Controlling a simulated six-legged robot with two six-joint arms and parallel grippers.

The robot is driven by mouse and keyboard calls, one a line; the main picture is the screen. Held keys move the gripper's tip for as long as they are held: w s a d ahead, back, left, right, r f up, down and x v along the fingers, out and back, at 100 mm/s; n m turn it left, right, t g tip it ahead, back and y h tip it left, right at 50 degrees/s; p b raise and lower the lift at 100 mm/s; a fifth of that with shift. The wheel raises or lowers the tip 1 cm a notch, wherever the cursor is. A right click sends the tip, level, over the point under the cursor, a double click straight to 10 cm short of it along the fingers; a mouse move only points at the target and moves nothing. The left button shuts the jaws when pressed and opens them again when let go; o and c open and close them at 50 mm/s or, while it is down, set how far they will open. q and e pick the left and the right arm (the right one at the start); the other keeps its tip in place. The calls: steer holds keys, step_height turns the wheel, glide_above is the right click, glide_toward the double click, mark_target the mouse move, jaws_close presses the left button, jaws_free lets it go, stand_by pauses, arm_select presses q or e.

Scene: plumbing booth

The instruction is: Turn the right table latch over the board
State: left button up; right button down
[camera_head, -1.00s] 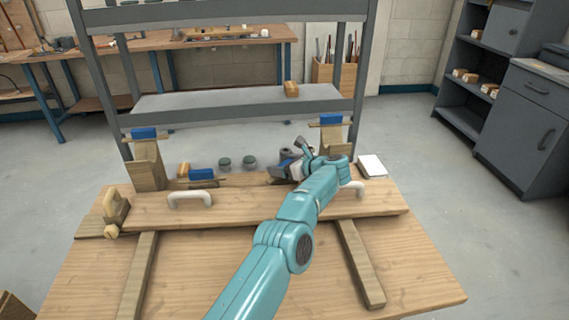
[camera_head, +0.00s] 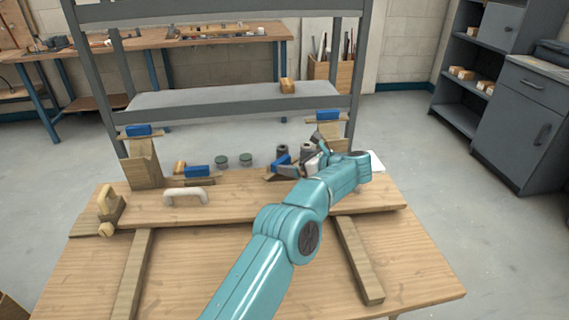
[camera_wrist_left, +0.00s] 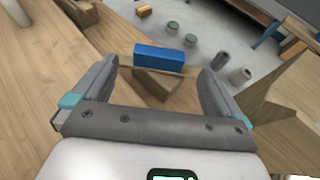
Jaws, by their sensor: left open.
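The right table latch (camera_head: 281,161), a blue block on a wooden bar, is at the back edge of the wooden board (camera_head: 240,207). In the left wrist view the blue latch (camera_wrist_left: 160,57) lies between and slightly beyond my fingertips, with no clear contact. My left gripper (camera_head: 297,155) is open, its two grey fingers spread either side of the latch in the left wrist view (camera_wrist_left: 157,70). My forearm hides the board's right part. I cannot tell how far the latch bar reaches over the board. My right gripper is not in view.
Another blue latch (camera_head: 198,171) sits at the board's back left. Wooden posts with blue-topped pieces stand left (camera_head: 145,165) and right (camera_wrist_left: 262,98). Jars (camera_head: 245,160) and grey cylinders (camera_wrist_left: 240,75) stand behind. A white handle (camera_head: 185,194) is on the board. The front table is largely clear.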

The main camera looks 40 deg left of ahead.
arm_select(q)
steer(key=v, duration=0.9)
